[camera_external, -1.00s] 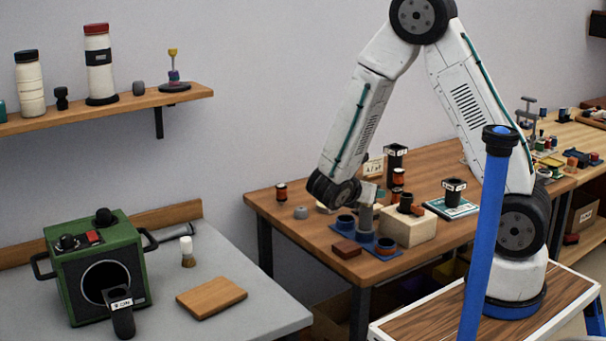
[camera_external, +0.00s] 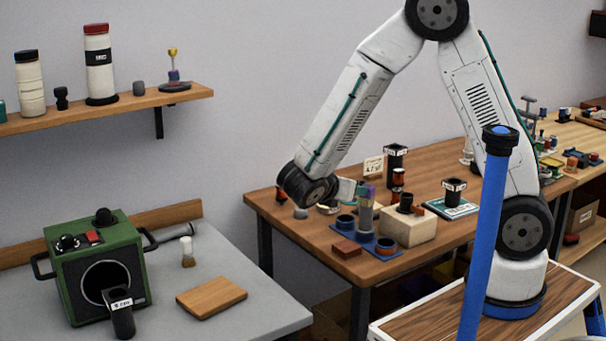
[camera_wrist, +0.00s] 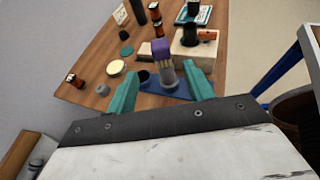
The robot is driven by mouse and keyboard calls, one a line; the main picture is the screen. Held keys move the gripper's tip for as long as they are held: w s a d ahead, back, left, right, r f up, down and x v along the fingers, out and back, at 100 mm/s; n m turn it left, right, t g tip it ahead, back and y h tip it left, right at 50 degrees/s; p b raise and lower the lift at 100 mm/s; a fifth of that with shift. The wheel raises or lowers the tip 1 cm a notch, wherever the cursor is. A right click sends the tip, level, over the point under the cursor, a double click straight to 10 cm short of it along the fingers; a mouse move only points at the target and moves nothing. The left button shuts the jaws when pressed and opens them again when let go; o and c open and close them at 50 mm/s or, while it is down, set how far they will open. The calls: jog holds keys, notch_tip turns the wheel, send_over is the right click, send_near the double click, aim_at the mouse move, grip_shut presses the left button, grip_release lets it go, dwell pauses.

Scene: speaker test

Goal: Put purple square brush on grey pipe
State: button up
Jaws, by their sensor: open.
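The purple square brush (camera_wrist: 160,48) stands upright on the grey pipe (camera_wrist: 169,75) in the wrist view, purple part up and pale bristles down at the pipe's top. How far the bristles go in, I cannot tell. In the external view, the brush (camera_external: 369,188) shows as a small purple patch above the grey pipe (camera_external: 365,216), which stands on a blue base. My gripper (camera_wrist: 163,73) is open, its teal fingers apart with the brush beyond and between them in the picture. In the external view, my gripper (camera_external: 358,190) is just left of the brush.
Blue cups (camera_external: 345,222) flank the pipe on the blue base. A brown block (camera_external: 346,248) lies in front and a beige block (camera_external: 408,228) stands to the right. Black-topped cylinders stand behind. A green box (camera_external: 75,262) sits on the separate grey table.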

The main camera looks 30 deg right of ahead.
jog(key=shift+s+a+r, duration=0.1)
jog(key=s+d+r+m+g+y, duration=0.2)
jog(key=s+d+r+m+g, duration=0.2)
jog(key=s+d+r+m, duration=0.25)
jog(key=s+d+r+m+y, duration=0.2)
jog(key=s+r+m+y, duration=0.1)
jog(key=s+m+y, duration=0.2)
jog(key=s+d+r+m+y, duration=0.3)
jog(key=s+m+y, duration=0.2)
jog(key=s+m, duration=0.4)
jog(key=shift+s+d+m, duration=0.15)
jog(key=shift+s+m, duration=0.2)
jog(key=shift+m, duration=0.7)
